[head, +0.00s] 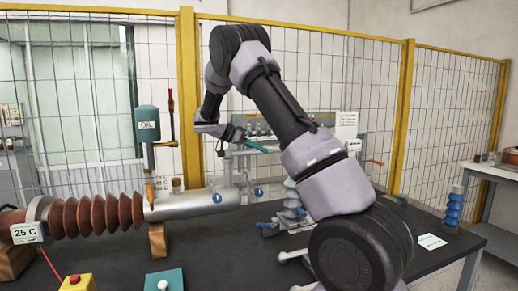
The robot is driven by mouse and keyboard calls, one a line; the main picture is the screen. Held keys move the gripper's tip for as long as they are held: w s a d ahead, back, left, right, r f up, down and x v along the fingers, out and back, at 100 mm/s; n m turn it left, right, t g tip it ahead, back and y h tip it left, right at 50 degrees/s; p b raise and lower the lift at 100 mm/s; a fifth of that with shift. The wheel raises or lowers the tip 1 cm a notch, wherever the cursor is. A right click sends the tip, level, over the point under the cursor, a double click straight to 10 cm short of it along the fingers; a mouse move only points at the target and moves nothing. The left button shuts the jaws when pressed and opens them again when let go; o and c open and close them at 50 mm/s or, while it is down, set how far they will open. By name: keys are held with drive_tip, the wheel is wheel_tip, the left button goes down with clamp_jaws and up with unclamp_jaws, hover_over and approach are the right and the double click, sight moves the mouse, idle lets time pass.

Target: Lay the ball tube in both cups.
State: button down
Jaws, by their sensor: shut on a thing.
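My gripper (224,134) is above the right end of the silver cylinder (195,204), in front of the fence. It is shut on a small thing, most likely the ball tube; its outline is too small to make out. A teal bar (257,146) shows just right of the jaws, and I cannot tell whether it is in them. Two round blue parts, one on the left (217,198) and one on the right (258,192), show below the gripper. I cannot make out either cup for certain.
The brown ribbed bushing (92,216) and an orange wedge block (158,240) stand at the left. A grey stand with blue parts (291,212) is mid-table. A blue ribbed post (454,207) stands at the right.

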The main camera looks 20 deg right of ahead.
sight(229, 153)
drive_tip(key=c, duration=0.5)
unclamp_jaws()
drive_tip(key=v, duration=0.7)
drive_tip(key=shift+a+r, duration=0.1)
drive_tip(key=shift+a, duration=0.15)
